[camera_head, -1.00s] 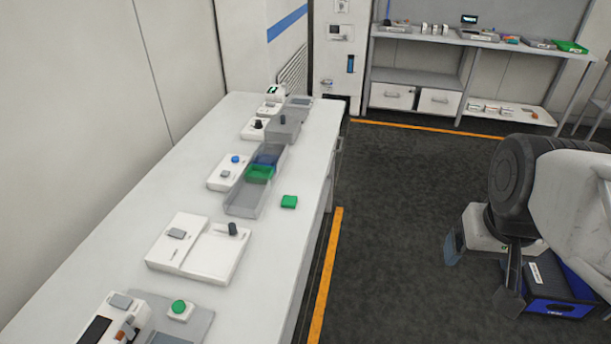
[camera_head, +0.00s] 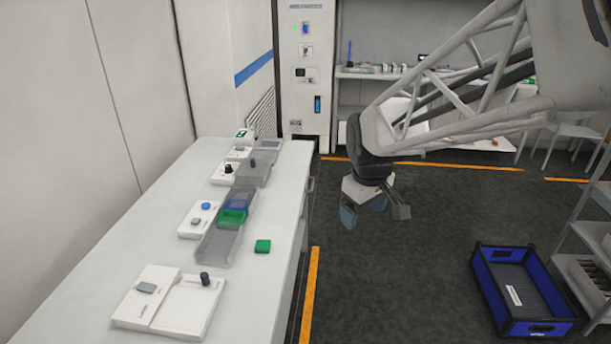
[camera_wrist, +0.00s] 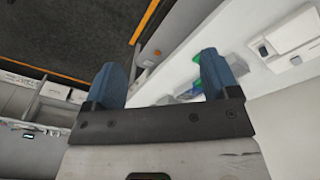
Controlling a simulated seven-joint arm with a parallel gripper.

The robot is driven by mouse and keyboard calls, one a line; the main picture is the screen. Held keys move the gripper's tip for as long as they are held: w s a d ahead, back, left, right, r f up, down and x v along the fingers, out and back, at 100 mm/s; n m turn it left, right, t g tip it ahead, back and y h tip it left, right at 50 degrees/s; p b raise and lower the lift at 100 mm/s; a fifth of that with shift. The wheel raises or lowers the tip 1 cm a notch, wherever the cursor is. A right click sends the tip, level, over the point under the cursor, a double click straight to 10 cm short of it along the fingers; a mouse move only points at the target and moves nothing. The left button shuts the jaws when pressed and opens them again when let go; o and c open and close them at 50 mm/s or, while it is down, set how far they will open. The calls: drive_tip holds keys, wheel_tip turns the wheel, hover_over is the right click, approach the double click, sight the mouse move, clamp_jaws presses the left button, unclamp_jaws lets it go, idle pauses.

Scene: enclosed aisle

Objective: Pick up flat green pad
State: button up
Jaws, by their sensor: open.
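My gripper (camera_head: 363,209) hangs over the floor to the right of the table, apart from the pad. In the wrist view my gripper (camera_wrist: 160,78) has its two blue fingers spread with nothing between them. Green patches show there beside the right finger, partly hidden; I cannot tell which is the pad.
A grey clear bin (camera_head: 218,244) stands left of the pad. White panels with a knob (camera_head: 170,300) and a blue button (camera_head: 199,216) lie along the table. A blue crate (camera_head: 522,290) is on the floor at right. Shelves stand at the back.

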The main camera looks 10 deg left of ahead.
drive_tip(key=w+a+f+n, duration=0.5)
drive_tip(key=w+a+f, duration=0.3)
drive_tip(key=w+a, duration=0.4)
drive_tip(key=n+g, duration=0.1)
drive_tip(key=n, duration=0.4)
hover_over(263, 244)
wheel_tip(263, 244, down, 13)
drive_tip(key=shift+s+f, duration=0.1)
drive_tip(key=shift+s, duration=0.05)
drive_tip(key=shift+f, duration=0.1)
drive_tip(key=shift+f, duration=1.2)
drive_tip(key=shift+f, duration=0.1)
drive_tip(key=shift+f, duration=2.5)
drive_tip(key=shift+c, duration=0.5)
